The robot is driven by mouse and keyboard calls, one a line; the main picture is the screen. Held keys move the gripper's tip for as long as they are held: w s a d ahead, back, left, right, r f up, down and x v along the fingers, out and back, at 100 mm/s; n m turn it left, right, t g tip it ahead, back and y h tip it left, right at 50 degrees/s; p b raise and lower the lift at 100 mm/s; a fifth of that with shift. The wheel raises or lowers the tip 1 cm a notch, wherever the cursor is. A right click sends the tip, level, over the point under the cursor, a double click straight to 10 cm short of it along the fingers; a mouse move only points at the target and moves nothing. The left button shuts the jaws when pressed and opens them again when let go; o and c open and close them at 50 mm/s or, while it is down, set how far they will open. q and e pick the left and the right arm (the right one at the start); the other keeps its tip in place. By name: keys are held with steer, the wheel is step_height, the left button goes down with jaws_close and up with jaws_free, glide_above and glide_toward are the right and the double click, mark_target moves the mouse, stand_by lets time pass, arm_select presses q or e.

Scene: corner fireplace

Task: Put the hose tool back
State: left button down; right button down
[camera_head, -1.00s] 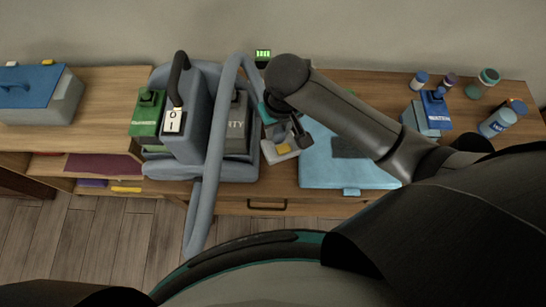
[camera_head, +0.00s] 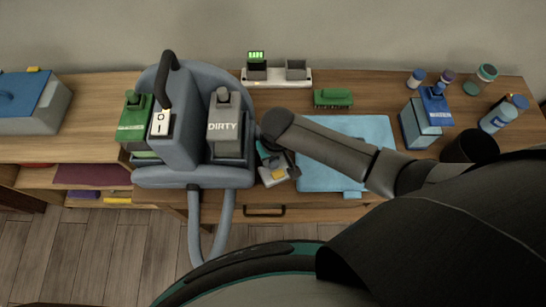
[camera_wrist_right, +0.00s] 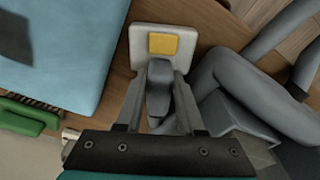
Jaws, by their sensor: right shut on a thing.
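The hose tool, with a white head and yellow square, is in my right gripper (camera_head: 277,162). Its head (camera_head: 271,178) is at the table's front edge, right of the cleaning machine. In the right wrist view, the fingers (camera_wrist_right: 161,105) close around the tool's grey handle, and the white head (camera_wrist_right: 140,48) sticks out beyond them. The blue-grey machine (camera_head: 178,120) stands upright with a grey DIRTY tank (camera_head: 226,135) and a green tank (camera_head: 133,118). Its grey hose (camera_head: 193,225) hangs in a loop over the front edge. The hose-to-tool join is hidden. My left gripper is out of view.
A light blue cloth (camera_head: 320,175) lies right of the tool. Behind are a green brush (camera_head: 332,98) and a white dock (camera_head: 287,83). A blue-topped box (camera_head: 418,128) and several bottles stand at the right. A blue-lidded box (camera_head: 45,110) is far left.

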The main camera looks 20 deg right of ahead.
mark_target(275, 170)
steer(key=shift+f, duration=0.15)
steer(key=c, duration=0.5)
jaws_free()
steer(key=r+p, duration=0.1)
steer(key=r, duration=0.3)
steer(key=s+r+p, duration=0.1)
steer(key=r, duration=0.3)
steer(key=r+p, duration=0.1)
steer(key=r, duration=0.3)
steer(key=shift+s+d+r, duration=0.1)
steer(key=shift+s+r, duration=0.1)
steer(key=shift+s, duration=0.05)
